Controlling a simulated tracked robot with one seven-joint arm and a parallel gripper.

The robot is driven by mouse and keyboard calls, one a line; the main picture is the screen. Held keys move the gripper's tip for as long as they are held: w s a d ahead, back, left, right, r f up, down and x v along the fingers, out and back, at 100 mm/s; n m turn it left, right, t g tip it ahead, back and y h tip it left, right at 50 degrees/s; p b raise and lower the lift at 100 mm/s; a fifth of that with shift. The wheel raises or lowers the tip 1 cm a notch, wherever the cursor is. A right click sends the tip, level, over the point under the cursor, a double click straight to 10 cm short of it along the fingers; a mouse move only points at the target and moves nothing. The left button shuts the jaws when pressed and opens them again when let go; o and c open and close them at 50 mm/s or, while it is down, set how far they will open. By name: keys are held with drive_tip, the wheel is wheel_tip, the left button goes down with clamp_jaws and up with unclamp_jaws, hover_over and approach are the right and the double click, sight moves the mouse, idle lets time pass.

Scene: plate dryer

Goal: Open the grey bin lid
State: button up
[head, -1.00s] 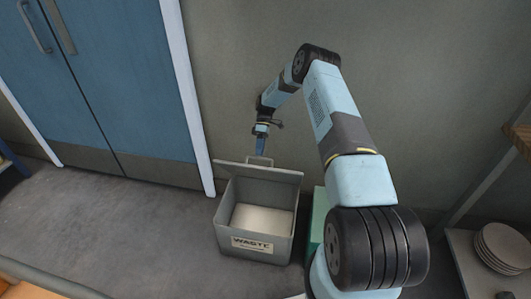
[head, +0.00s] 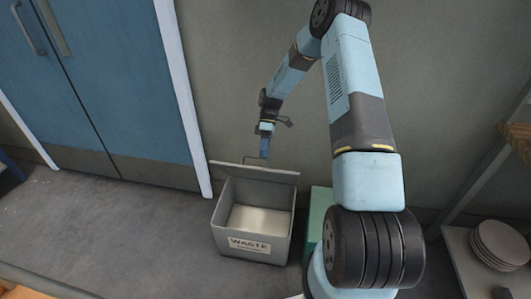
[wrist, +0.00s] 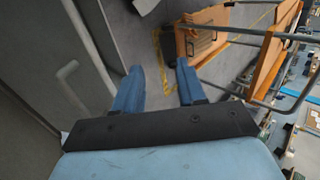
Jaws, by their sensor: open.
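The grey bin (head: 251,243) stands on the floor against the wall, with a "WASTE" label on its front. Its grey lid (head: 262,174) is raised at the back, and the pale inside of the bin shows. My gripper (head: 264,156) is just behind the lid's upper edge, close to the lid handle, fingers pointing down. I cannot tell from the head view whether they touch. In the wrist view my gripper (wrist: 158,78) has its two blue fingers apart with nothing between them. A light grey bar, apparently the handle (wrist: 66,84), lies left of the fingers.
A green box (head: 319,215) stands right of the bin, partly hidden by my arm. Blue double doors (head: 110,90) are at the left. A shelf with stacked plates (head: 500,245) is at the right. The floor left of the bin is clear.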

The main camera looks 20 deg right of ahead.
drive_tip(key=shift+s+r, duration=0.2)
drive_tip(key=shift+s, duration=0.25)
drive_tip(key=shift+s+r, duration=0.2)
drive_tip(key=shift+s, duration=0.25)
